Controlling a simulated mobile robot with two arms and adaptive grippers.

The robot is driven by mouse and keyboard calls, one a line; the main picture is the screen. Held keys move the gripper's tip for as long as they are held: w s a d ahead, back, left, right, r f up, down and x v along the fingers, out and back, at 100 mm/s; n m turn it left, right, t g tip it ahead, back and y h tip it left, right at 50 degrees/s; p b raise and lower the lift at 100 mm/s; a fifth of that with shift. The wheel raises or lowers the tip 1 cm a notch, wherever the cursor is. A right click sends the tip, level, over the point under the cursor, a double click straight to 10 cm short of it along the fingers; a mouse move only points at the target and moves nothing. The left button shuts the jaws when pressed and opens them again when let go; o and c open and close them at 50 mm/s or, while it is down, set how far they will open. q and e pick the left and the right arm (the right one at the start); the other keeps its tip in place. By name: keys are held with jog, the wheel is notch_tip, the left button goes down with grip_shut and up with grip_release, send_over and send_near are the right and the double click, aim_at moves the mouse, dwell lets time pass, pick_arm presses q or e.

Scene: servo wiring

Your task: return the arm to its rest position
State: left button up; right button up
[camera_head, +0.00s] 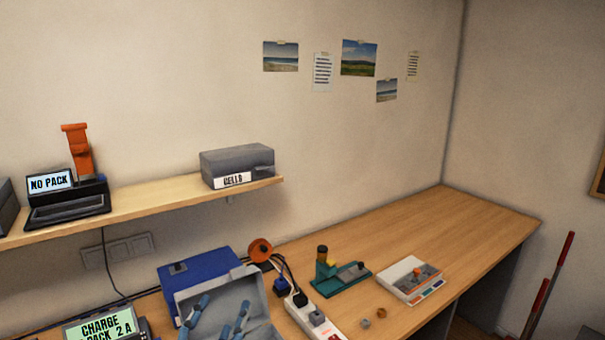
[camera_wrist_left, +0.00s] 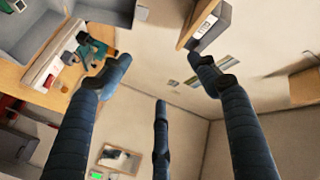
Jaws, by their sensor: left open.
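My left gripper (camera_head: 222,312) shows at the bottom of the head view as dark blue jointed fingers in front of an open grey box. Its fingers are spread and point upward. In the left wrist view the three fingers of the left gripper (camera_wrist_left: 175,85) stand apart with nothing between them. Beyond them are the wall and ceiling. The rest of the left arm is hidden below the head view's edge. My right gripper does not show in either view.
The open grey box (camera_head: 262,318) and blue case (camera_head: 200,274) stand near the left gripper. A power strip (camera_head: 303,313), green fixture (camera_head: 338,282) and white tray (camera_head: 405,272) are on the bench (camera_head: 440,225). A shelf (camera_head: 150,200) holds the CELLS box (camera_head: 237,162). The bench's far right is clear.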

pick_arm(q)
jog(key=s+a+f+n+g+y, duration=0.1)
jog(key=s+a+f+n+g, duration=0.15)
jog(key=s+f+g, duration=0.4)
jog(key=s+a+f+n+g+y, duration=0.1)
jog(key=s+a+f, duration=0.25)
jog(key=f, duration=0.65)
jog(key=s+d+f+n+g+h, duration=0.1)
jog(key=s+f+g, duration=0.25)
jog(key=s, duration=0.55)
jog(key=s+f+n+g, duration=0.1)
jog(key=s+f+g, duration=0.3)
jog(key=s, duration=0.6)
notch_tip(320, 180, down, 34)
jog(key=s+r+b, duration=0.1)
jog(key=b, duration=0.5)
jog(key=s+a+f+b, duration=0.1)
jog(key=s+f+b, duration=0.1)
jog(key=s+f, duration=0.6)
jog(key=s+a+f+g+b, duration=0.1)
jog(key=s+a+f+b, duration=0.1)
jog(key=s+f, duration=0.7)
notch_tip(320, 180, down, 5)
jog(key=shift+s+r+b, duration=0.2)
jog(key=shift+b, duration=0.2)
jog(key=shift+m, duration=0.25)
